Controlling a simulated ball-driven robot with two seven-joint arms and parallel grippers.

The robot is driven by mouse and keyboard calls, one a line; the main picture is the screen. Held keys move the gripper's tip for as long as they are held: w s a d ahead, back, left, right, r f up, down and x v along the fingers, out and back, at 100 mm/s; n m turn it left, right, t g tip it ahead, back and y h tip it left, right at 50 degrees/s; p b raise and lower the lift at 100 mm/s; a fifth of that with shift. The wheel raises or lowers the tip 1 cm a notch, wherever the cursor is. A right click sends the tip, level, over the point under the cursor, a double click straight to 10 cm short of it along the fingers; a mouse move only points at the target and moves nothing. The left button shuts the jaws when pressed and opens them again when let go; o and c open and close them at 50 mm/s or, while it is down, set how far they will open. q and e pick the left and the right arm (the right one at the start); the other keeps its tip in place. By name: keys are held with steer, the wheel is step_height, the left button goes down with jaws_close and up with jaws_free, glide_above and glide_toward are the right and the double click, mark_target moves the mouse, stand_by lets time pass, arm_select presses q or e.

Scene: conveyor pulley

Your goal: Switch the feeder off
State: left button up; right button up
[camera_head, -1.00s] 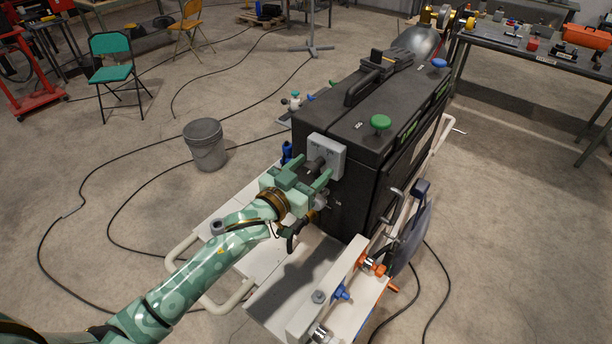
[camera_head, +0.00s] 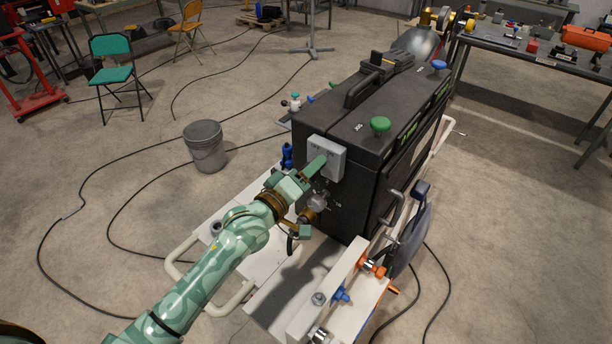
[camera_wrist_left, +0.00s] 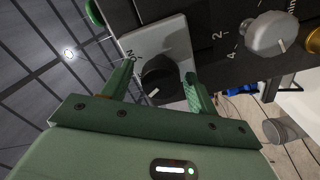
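The feeder's switch is a black rotary knob (camera_wrist_left: 160,80) on a light grey box (camera_head: 327,152) fixed to the end of the black machine (camera_head: 345,195). An "ON" mark shows beside the knob in the left wrist view, and the knob's white line points down and left there. My left gripper (camera_head: 322,168) is at the box, its fingers one above the other in the head view. In the left wrist view the fingers (camera_wrist_left: 157,85) stand on either side of the knob, apart, with small gaps showing. My gripper hides most of the knob in the head view. My right gripper is not in view.
A silver dial (camera_wrist_left: 272,35) sits close beside the switch box. A green knob (camera_head: 380,124) tops the machine. A white rail with orange and blue clamps (camera_head: 340,294) lies at the front right. A grey bucket (camera_head: 205,146) stands on the floor at left.

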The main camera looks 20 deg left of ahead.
arm_select(q)
steer(key=o, duration=0.9)
steer(key=p+v, duration=0.4)
steer(key=v, duration=0.3)
